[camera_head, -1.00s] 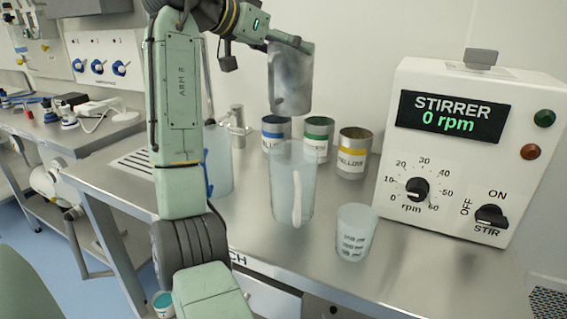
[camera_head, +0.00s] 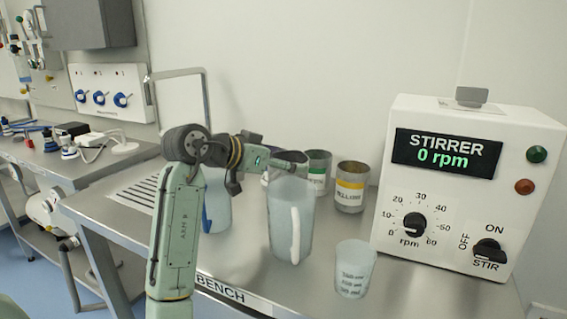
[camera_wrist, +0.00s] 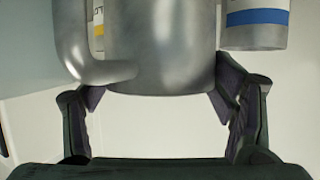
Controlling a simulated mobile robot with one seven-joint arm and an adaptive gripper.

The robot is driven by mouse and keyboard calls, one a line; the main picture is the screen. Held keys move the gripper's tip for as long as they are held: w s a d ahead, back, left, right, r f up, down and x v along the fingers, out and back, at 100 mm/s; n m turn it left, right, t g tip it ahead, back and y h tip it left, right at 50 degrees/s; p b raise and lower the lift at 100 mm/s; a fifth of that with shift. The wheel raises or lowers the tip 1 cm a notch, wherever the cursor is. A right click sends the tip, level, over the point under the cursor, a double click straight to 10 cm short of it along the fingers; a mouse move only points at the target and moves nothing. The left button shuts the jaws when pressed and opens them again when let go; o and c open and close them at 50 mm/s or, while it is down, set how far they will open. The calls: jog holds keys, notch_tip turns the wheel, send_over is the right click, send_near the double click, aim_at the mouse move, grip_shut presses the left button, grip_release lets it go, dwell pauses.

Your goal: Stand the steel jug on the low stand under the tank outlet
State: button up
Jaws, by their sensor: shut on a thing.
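The steel jug (camera_wrist: 165,45), grey metal with a curved handle on the left of the picture, fills the top middle of the wrist view. My gripper (camera_wrist: 158,95) is shut on it, with a finger on each side. In the head view my gripper (camera_head: 282,162) is low over the bench, behind a frosted plastic jug. There the steel jug is mostly hidden, and I cannot tell whether it touches the bench. I cannot make out the low stand or the tank outlet.
The frosted jug (camera_head: 286,225) and a small beaker (camera_head: 355,270) stand in front. A green-label can (camera_head: 318,174) and a yellow-label can (camera_head: 350,187) stand behind; a blue-label can (camera_wrist: 255,25) is close beside the steel jug. The stirrer box (camera_head: 460,190) is at right.

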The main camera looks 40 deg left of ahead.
jog(key=shift+f, duration=0.45)
jog(key=o, duration=1.9)
jog(key=shift+o, duration=0.2)
